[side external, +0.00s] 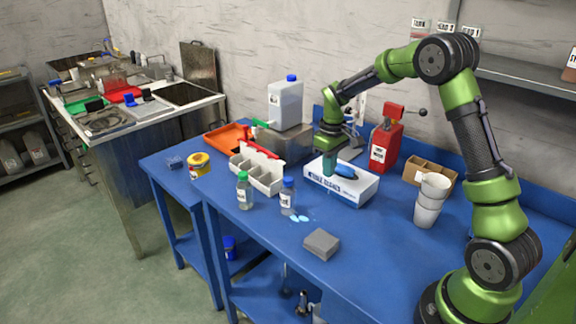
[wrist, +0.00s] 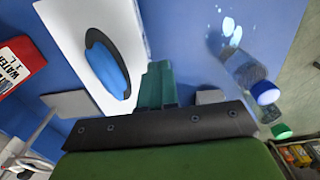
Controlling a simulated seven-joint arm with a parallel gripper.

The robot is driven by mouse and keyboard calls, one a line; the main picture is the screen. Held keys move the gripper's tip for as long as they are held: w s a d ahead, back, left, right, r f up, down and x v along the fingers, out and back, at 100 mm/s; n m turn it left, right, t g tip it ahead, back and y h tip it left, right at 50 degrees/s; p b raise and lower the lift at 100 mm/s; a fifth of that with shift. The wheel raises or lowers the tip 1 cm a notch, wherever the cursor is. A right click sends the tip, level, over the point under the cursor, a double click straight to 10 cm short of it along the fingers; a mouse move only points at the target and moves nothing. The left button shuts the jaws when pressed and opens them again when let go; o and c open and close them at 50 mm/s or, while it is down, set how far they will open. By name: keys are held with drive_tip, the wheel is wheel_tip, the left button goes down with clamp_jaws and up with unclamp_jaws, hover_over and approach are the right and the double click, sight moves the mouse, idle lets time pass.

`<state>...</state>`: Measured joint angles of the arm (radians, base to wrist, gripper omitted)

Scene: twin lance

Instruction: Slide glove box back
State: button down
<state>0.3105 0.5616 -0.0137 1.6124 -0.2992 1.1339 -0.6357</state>
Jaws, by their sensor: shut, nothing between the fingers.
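The glove box (side external: 340,189) is a white box with blue lettering on the blue table. A blue glove bulges from the dark-rimmed opening in its top. In the wrist view the white box top (wrist: 72,18) fills the left of centre, with the blue glove (wrist: 107,68) in its oval opening. My gripper (side external: 329,170) points down at the left part of the box in the side view. In the wrist view its green fingers (wrist: 158,82) are together beside the box's edge. I cannot tell whether they touch the box.
A red can (side external: 385,143) stands behind the box and a cardboard tray (side external: 430,172) to its right. Stacked white cups (side external: 430,199), a grey block (side external: 321,243), a blue-capped bottle (side external: 288,196) and a white divided caddy (side external: 257,172) stand around it.

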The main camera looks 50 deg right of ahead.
wheel_tip(320, 180, up, 4)
drive_tip(key=shift+f, duration=0.2)
idle(0.4)
